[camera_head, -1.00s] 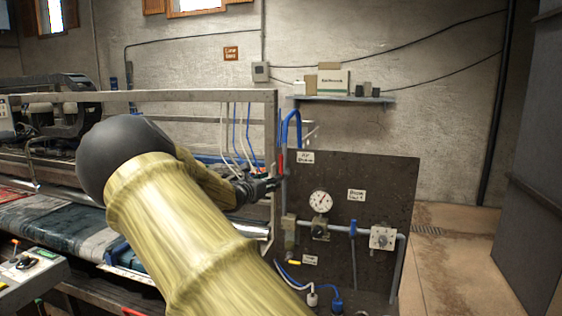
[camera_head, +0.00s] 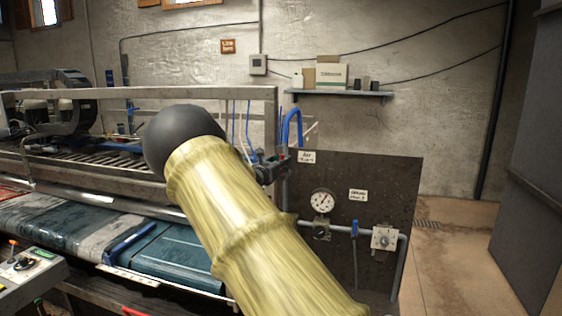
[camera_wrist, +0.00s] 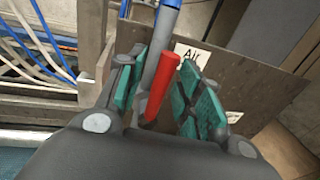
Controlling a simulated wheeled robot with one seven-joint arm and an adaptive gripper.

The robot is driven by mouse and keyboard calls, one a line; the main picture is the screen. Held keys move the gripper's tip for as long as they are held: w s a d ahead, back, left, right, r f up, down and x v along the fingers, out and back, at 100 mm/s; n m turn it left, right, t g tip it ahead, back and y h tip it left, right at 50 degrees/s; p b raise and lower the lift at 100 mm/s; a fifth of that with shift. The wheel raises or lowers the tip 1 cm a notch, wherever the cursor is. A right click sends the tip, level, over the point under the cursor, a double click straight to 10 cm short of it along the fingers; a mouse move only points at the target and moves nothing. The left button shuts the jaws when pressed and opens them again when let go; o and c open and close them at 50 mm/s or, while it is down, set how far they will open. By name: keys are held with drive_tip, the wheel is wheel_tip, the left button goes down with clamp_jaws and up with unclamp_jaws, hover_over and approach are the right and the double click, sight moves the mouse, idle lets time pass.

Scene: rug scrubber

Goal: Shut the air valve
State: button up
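The air valve's red lever (camera_wrist: 163,88) shows in the wrist view, lying close beside a grey pipe (camera_wrist: 155,62) and roughly along it. A blue hose tops the pipe. My gripper (camera_wrist: 165,85) is open, with one teal-padded finger left of the lever and pipe and the other right of them. I cannot tell whether either pad touches the lever. The air label (camera_head: 307,157) is just to the right.
The panel also carries a gauge (camera_head: 322,201), a blue-handled valve (camera_head: 354,229) and a grey knob box (camera_head: 384,239). A metal frame post (camera_wrist: 92,40) and loose hoses stand close left of my gripper. A shelf (camera_head: 338,94) is on the wall above. The floor at right is clear.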

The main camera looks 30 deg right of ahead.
drive_tip(key=shift+w+d, duration=0.15)
drive_tip(key=shift+d, duration=0.2)
clamp_jaws()
